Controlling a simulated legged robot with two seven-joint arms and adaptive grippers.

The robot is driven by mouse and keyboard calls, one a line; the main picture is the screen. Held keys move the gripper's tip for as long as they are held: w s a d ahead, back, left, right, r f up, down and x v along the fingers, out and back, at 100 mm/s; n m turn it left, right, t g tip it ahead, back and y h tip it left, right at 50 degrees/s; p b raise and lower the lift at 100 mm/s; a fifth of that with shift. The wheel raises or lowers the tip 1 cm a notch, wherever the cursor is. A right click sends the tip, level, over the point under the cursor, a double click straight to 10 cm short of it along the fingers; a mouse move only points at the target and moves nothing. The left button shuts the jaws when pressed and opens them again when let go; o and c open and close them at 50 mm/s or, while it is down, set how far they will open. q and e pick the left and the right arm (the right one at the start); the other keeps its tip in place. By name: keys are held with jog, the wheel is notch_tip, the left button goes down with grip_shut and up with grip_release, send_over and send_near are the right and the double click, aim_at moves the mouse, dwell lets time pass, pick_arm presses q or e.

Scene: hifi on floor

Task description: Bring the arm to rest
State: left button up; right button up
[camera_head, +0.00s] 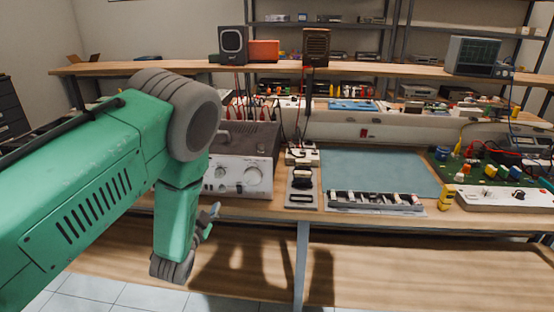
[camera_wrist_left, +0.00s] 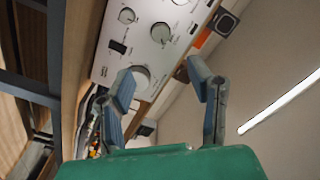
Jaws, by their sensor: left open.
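My left arm reaches in from the left in the head view. Its left gripper (camera_head: 209,219) hangs in front of the bench, mostly hidden behind my own wrist. In the left wrist view the two blue-grey fingers of the left gripper (camera_wrist_left: 162,95) are spread apart with nothing between them. The silver hi-fi amplifier (camera_head: 240,175) stands on the bench just beyond the gripper. Its knobbed front panel (camera_wrist_left: 150,28) shows beyond the fingers in the left wrist view. I cannot see clear contact between them. My right gripper is not in view.
The workbench (camera_head: 420,218) holds a blue-grey mat (camera_head: 375,170), a parts strip (camera_head: 375,201), a green circuit board (camera_head: 490,178) and a white power strip (camera_head: 505,198). A raised shelf (camera_head: 385,70) carries speakers (camera_head: 233,45). A lower wooden shelf (camera_head: 420,275) lies below the front edge.

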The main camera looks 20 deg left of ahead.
pick_arm(q)
jog(key=shift+f, duration=0.1)
jog(key=s+d+f+n+g+h+b, duration=0.15)
jog(key=s+f+g, duration=0.25)
jog(key=s+f, duration=0.4)
jog(key=s+d+f+n+g, duration=0.25)
jog(key=s+f+g, duration=0.25)
jog(key=s+f, duration=0.3)
jog(key=s+d+f+n+g, duration=0.1)
jog(key=s+d+g, duration=0.1)
jog(key=s, duration=0.5)
jog(key=s+d+f+n+g+h, duration=0.1)
jog(key=s+d+f+g, duration=0.1)
jog(key=s, duration=0.5)
jog(key=s+d+f+g+h, duration=0.1)
jog(key=s+d+g, duration=0.2)
jog(key=s, duration=0.4)
jog(key=shift+s+d+f+n+g+b, duration=0.2)
jog(key=shift+d+f+n+g+b, duration=0.1)
jog(key=shift+f+n+g+b, duration=0.15)
jog(key=shift+w+h, duration=0.15)
jog(key=shift+h, duration=0.1)
